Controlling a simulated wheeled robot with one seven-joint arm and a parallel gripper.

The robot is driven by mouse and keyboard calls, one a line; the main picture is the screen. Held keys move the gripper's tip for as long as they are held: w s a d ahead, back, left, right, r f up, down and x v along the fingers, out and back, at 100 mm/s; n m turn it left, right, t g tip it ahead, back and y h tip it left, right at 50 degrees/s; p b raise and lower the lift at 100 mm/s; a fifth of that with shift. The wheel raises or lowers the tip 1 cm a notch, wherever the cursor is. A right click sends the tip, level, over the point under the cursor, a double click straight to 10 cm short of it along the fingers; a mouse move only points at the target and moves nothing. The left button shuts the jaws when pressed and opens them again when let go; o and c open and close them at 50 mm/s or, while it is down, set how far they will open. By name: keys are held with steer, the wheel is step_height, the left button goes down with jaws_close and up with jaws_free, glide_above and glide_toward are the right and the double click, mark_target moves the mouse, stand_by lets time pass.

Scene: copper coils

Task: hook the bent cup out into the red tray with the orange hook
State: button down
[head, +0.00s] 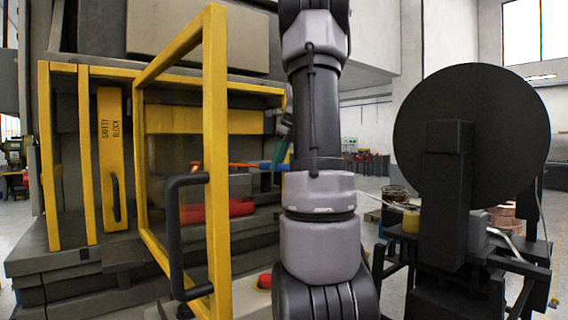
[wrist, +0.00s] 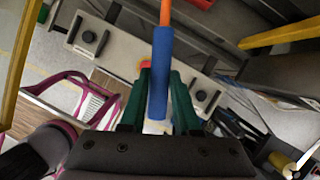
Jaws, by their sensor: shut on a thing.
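My gripper (wrist: 160,88) has green fingers shut on the blue handle (wrist: 161,62) of the orange hook, whose orange shaft (wrist: 165,12) runs out of the top of the wrist view. In the head view, the gripper (head: 283,150) is mostly behind my arm. The hook's shaft (head: 242,165) points left towards the press opening, behind the yellow door frame. Its tip is hard to make out. A red object (head: 205,210) lies low in the opening; I cannot tell whether it is the red tray. I cannot make out the bent cup.
The yellow-framed door (head: 215,130) with a black handle (head: 176,235) stands open in front of the press. A yellow safety block (head: 112,150) is at left. A black reel machine (head: 470,130) stands at right.

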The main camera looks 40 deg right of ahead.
steer(key=w, duration=1)
steer(key=shift+w+a+f, duration=0.15)
steer(key=shift+w+a, duration=0.05)
steer(key=shift+w, duration=0.2)
steer(key=shift+s, duration=0.1)
steer(key=shift+f, duration=0.3)
stand_by(0.6)
steer(key=shift+f, duration=1.45)
